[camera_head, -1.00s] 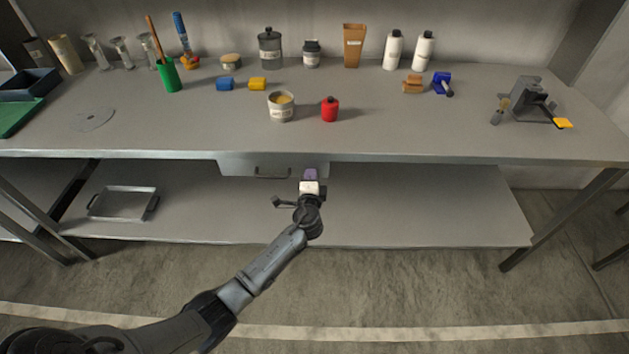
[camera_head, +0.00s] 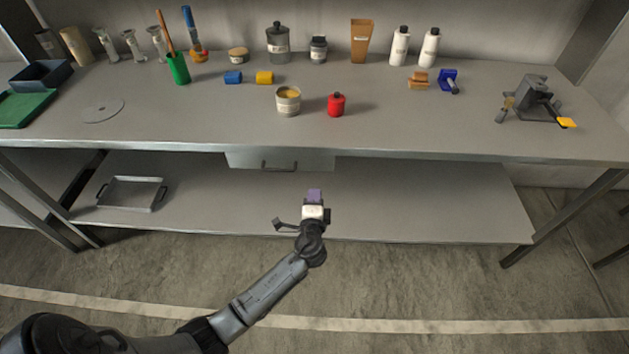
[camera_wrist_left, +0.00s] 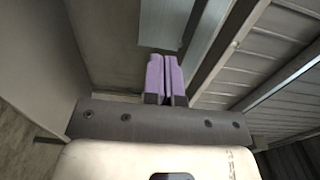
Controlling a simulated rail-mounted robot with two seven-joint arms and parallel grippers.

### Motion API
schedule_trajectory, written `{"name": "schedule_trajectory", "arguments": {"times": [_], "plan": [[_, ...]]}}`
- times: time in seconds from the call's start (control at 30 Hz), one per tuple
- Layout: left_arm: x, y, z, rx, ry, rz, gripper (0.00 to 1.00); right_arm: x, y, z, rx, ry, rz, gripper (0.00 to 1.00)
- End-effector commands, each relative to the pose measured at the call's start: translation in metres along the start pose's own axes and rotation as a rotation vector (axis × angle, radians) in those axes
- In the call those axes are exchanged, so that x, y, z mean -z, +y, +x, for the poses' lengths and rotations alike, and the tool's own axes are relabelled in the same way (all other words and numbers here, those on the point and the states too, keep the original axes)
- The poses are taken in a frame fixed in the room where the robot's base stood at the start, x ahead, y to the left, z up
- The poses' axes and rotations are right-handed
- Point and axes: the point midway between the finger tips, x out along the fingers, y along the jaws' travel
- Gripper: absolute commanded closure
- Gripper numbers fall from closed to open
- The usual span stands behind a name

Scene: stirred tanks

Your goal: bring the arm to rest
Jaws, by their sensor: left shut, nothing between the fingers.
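My left arm comes in from the lower left in the head view. Its gripper (camera_head: 315,195) is in front of the bench, below the bench top and near the drawer, over the lower shelf in the picture. In the left wrist view the two purple fingers (camera_wrist_left: 165,78) are together, with nothing between them. The gripper appears apart from the bench. My right gripper is in neither view.
The bench top (camera_head: 200,122) holds a white tub (camera_head: 288,101), a red bottle (camera_head: 336,105), and several containers along the back. A drawer (camera_head: 280,160) sits under the front edge. A metal tray (camera_head: 132,193) is on the lower shelf (camera_head: 400,205). The floor in front is clear.

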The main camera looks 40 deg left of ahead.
Motion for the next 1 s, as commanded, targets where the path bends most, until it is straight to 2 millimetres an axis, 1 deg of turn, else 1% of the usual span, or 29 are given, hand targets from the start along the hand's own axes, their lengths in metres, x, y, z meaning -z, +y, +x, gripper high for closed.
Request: {"name": "schedule_trajectory", "arguments": {"times": [0.03,0.1,0.2,0.3,0.43,0.63,0.73,0.8,0.87,0.93,1.0], "plan": [[0.000,-0.001,-0.009,-0.001,0.000,0.000,1.00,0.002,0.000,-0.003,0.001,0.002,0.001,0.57],[0.000,-0.001,-0.018,-0.001,0.000,0.000,1.00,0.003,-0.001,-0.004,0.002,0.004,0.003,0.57],[0.000,0.001,-0.029,-0.002,0.001,0.000,1.00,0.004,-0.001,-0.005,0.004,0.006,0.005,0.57],[0.000,0.000,-0.035,0.000,0.000,0.000,1.00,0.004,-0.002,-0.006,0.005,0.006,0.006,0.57],[0.000,0.000,-0.039,0.000,0.000,0.000,1.00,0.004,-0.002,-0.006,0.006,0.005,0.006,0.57],[0.000,0.001,-0.040,0.000,-0.001,-0.012,1.00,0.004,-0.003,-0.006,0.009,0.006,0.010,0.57],[-0.010,0.004,-0.040,-0.019,-0.061,-0.047,1.00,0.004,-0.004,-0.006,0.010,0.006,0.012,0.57],[-0.020,0.015,-0.042,-0.087,-0.131,-0.126,1.00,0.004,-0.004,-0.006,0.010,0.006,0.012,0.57],[-0.027,0.018,-0.046,-0.161,-0.192,-0.231,1.00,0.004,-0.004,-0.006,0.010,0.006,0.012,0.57],[-0.030,0.018,-0.054,-0.261,-0.251,-0.377,1.00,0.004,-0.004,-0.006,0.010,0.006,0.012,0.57],[-0.028,0.012,-0.067,-0.375,-0.287,-0.526,1.00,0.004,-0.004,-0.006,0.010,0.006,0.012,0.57]]}}
